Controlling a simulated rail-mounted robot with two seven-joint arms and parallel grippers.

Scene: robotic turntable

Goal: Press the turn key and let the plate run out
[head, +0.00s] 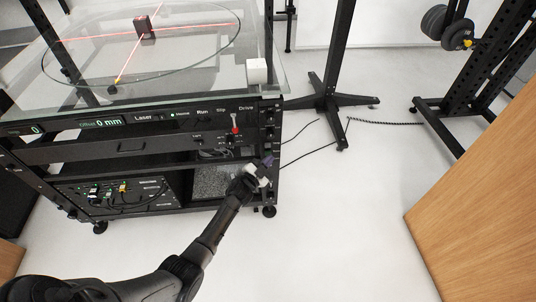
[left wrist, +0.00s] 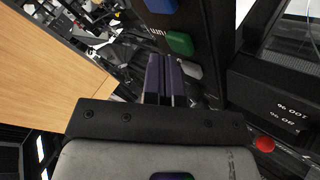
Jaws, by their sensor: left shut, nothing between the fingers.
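The plate (head: 190,48) shows as a round outline on the glass top at the upper left of the head view, with red laser lines across it. My left gripper (head: 264,164) is shut and empty, low in front of the cabinet's right post. In the left wrist view, the shut fingers (left wrist: 163,78) point at a dark panel with a green key (left wrist: 180,43), a blue key (left wrist: 161,5) and a pale grey key (left wrist: 190,69). The fingertips are close to the green key; I cannot tell whether they touch. My right gripper is not in view.
A dark block (head: 143,27) stands on the plate. The front panel has a display (head: 101,123) reading 0 mm and a red-tipped lever (head: 236,130). A white cube (head: 257,71) sits at the glass corner. Open floor lies to the right, before a wooden surface (head: 480,190).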

